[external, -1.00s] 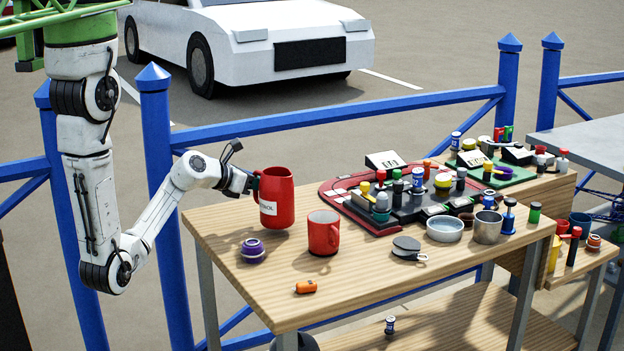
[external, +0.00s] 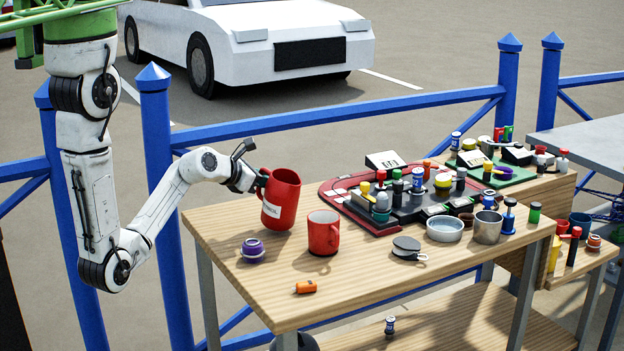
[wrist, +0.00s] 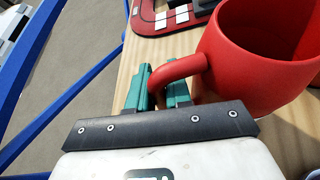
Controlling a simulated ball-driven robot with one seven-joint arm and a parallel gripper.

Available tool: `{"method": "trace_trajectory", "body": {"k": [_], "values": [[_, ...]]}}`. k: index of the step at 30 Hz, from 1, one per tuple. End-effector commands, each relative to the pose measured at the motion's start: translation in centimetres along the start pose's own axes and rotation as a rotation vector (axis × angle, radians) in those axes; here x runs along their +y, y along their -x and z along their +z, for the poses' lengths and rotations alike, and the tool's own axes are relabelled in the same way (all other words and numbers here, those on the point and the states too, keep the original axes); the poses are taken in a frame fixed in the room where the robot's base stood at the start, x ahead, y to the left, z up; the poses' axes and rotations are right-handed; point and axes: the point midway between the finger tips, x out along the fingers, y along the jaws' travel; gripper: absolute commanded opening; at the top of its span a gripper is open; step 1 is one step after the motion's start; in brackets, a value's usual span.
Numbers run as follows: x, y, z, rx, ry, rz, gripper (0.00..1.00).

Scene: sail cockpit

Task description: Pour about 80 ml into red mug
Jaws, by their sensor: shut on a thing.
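My gripper (external: 258,184) is shut on the handle of a large red jug (external: 284,196) with a white label. The jug is held above the table, tilted slightly, its top leaning to the right. In the wrist view the green fingertips (wrist: 160,90) close around the handle of the jug (wrist: 245,65). The red mug (external: 323,234) stands upright on the table, just right of and nearer than the jug, apart from it. The contents of both are not visible.
A purple object (external: 253,249) and an orange cylinder (external: 306,287) lie near the mug. A grey lidded tin (external: 406,246), a pale bowl (external: 446,229) and a metal cup (external: 487,227) stand to the right. A red-edged tray (external: 340,192) with several small items lies behind.

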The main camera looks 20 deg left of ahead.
Motion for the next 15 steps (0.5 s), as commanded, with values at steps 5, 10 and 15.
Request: {"method": "trace_trajectory", "body": {"k": [5, 10, 15], "values": [[-0.7, 0.4, 1.4, 0.018, -0.106, 0.044, 0.0], [-1.6, 0.6, 2.3, 0.04, -0.207, 0.084, 0.0], [-2.7, 0.8, 3.3, 0.061, -0.307, 0.125, 0.0]]}}
